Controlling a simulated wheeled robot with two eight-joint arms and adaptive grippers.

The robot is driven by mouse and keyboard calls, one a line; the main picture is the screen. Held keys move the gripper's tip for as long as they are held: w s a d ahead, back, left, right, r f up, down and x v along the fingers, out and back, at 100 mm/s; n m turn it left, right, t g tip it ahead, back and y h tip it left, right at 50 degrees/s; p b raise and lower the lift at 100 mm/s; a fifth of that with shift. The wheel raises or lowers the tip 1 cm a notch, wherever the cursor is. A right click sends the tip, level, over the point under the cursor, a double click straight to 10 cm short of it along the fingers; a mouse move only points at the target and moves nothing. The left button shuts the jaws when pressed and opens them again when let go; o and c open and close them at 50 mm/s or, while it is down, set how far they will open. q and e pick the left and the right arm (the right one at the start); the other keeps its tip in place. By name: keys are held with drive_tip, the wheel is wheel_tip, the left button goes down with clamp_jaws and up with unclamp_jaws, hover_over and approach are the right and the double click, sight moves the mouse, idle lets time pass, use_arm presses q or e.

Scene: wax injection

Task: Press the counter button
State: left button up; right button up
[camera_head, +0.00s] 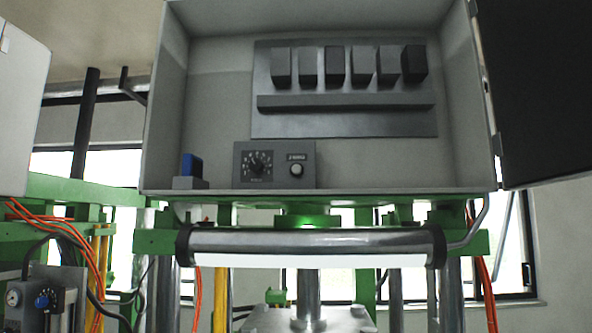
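An open grey cabinet (215,85) faces me in the upper middle. On its floor, left of centre, stands a small dark grey control panel (242,178). To the dial's right is a pale round button (296,170) under a small label too small to read. A blue block-shaped part (191,167) on a grey base stands at the cabinet's lower left corner. I cannot tell from labels which part is the counter button. Neither of my grippers is in view.
The cabinet door (535,90) hangs open at the right. A row of dark blocks (334,66) sits on the back plate. Below the cabinet are a horizontal metal cylinder (310,240) and green frame beams. Orange cables (85,240) hang at the left.

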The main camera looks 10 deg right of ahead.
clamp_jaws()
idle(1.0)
